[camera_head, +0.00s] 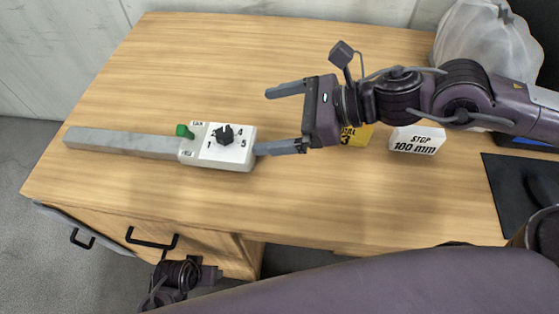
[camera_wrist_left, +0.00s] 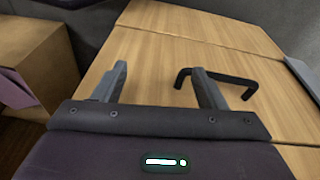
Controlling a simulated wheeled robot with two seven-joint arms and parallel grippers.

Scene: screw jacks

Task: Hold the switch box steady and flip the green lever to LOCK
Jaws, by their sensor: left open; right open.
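The white switch box (camera_head: 203,153) lies on the table at left of centre, with a black knob (camera_head: 225,135) among printed digits. Its green lever (camera_head: 184,131) stands at the box's left end, nearer the upper of two small labels; I cannot read these surely. A grey bar (camera_head: 120,139) runs left from the box. My right gripper (camera_head: 278,118) is open and empty right of the box. Its lower fingertip is close to the box's right end; I cannot tell if they touch. My left gripper (camera_wrist_left: 160,76) is open and empty, low before the drawer fronts.
A yellow block (camera_head: 356,135) and a white block marked STOP 100 mm (camera_head: 416,140) sit right of the right gripper. A white bag (camera_head: 487,45) and a dark mat (camera_head: 520,190) are at the right. A black drawer handle (camera_wrist_left: 215,85) is near my left fingers.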

